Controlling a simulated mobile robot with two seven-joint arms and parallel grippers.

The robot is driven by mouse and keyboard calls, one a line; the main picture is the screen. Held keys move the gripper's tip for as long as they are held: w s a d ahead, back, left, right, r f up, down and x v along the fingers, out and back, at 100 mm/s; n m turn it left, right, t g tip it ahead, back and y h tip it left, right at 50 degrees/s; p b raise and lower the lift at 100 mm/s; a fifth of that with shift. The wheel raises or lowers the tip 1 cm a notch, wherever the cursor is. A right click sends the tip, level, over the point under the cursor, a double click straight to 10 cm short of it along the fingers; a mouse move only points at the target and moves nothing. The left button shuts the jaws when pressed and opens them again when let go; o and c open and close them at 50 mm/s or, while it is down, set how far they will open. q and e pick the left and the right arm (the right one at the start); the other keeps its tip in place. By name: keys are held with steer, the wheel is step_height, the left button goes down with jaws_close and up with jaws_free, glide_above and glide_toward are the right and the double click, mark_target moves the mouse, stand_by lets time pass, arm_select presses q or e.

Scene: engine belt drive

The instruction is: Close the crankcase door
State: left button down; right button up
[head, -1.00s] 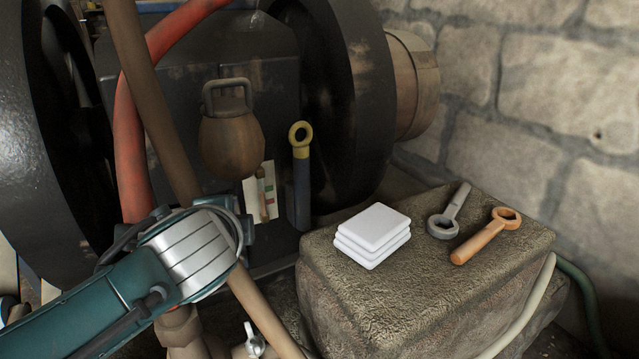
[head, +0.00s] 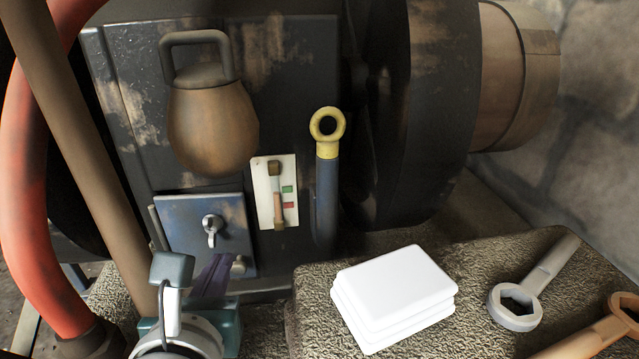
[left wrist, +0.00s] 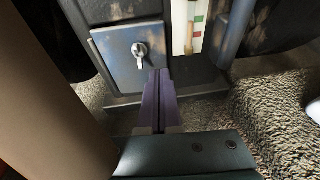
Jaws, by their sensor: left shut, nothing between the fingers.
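The crankcase door (head: 182,228) is a small square blue-grey panel low on the engine's dark front. The door also shows in the left wrist view (left wrist: 112,55). It looks nearly flush with the engine, but I cannot tell if a small gap is left. My left gripper (head: 220,265) is shut and empty, its purple fingers in front of the door's lower edge. In the left wrist view its tips (left wrist: 160,75) overlap the door's lower right; contact is unclear. My right gripper is out of view.
A brown pot-shaped part (head: 212,130) hangs above the door. A gauge plate (head: 264,200) and a yellow-ringed blue dipstick (head: 327,180) stand to its right. A stone block (head: 470,260) holds white pads (head: 395,290) and wrenches (head: 515,308). A brown pole (head: 75,130) and red hose (head: 22,190) are left.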

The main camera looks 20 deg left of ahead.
mark_target(240, 214)
arm_select(q)
steer(key=b+x, duration=0.1)
steer(key=x, duration=0.2)
steer(key=b+x, duration=0.2)
steer(key=x, duration=0.1)
steer(key=b+x, duration=0.2)
steer(key=x, duration=0.1)
steer(key=shift+w+r, duration=0.25)
steer(key=shift+w, duration=0.3)
steer(key=shift+w+a+r, duration=0.1)
steer(key=shift+w+a, duration=0.15)
steer(key=shift+w, duration=0.3)
steer(key=shift+w+a+n+g+y+b, duration=0.15)
steer(key=shift+w+n+g+y+b, duration=0.2)
steer(key=shift+w+n+y, duration=0.2)
steer(key=shift+s, duration=0.1)
steer(key=shift+r, duration=0.1)
